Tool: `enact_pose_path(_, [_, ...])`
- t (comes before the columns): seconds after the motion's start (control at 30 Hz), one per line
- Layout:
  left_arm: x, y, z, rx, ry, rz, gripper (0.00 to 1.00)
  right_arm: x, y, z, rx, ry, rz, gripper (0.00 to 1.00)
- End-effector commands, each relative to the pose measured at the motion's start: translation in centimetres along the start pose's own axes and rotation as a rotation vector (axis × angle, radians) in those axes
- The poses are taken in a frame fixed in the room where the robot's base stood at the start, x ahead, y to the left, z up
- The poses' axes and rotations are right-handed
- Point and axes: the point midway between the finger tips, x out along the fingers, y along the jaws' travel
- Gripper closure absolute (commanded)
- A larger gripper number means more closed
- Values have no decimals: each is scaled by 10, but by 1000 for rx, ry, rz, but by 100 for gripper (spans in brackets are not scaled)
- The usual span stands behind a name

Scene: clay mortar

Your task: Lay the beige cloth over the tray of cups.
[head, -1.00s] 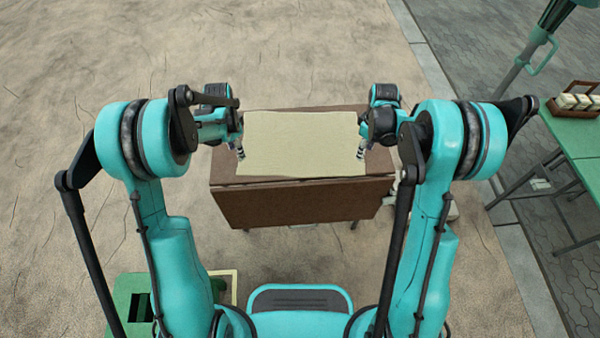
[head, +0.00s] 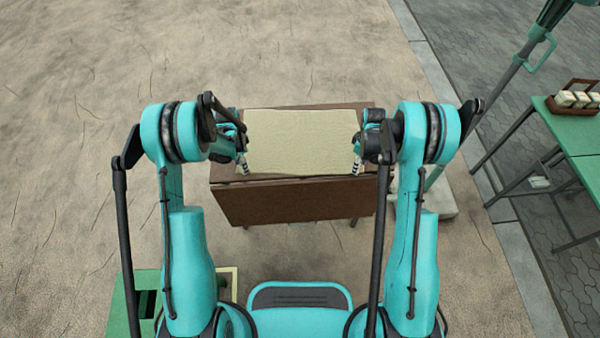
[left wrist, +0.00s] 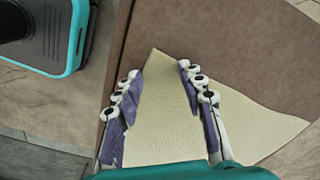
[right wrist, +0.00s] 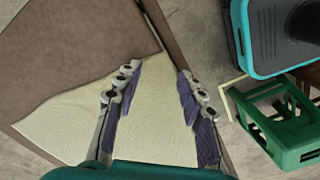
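The beige cloth (head: 302,140) lies spread over the brown table (head: 305,203), roughly flat with slightly wavy edges. The tray and cups do not show in any view. My left gripper (head: 243,165) is at the cloth's near left corner. In the left wrist view its fingers (left wrist: 160,72) are apart, with the cloth (left wrist: 165,130) showing between them. My right gripper (head: 358,166) is at the near right corner. In the right wrist view its fingers (right wrist: 158,75) are also apart, with cloth (right wrist: 150,130) between. Neither finger pair is closed on the cloth.
A green crate (right wrist: 285,125) stands on the ground near my base. At the right is a green table (head: 578,132) bearing a wooden caddy (head: 573,98) of pale blocks. A pole (head: 510,85) stands near it on a pale base. Sandy ground left of the brown table is clear.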

Motion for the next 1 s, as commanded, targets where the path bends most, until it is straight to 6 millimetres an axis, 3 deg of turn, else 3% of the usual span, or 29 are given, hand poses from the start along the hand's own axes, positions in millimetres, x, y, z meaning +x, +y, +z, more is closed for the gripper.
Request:
enact_pose_path(0.33, [4, 0, 0, 0, 0, 0, 62, 4, 0, 0, 0, 0, 0, 62])
enact_pose_path(0.63, [5, 0, 0, 0, 0, 0, 100, 5, 0, 0, 0, 0, 0, 100])
enact_pose_path(1.0, [6, 0, 0, -1, -1, 0, 100, 6, 0, 0, 1, -1, 1, 100])
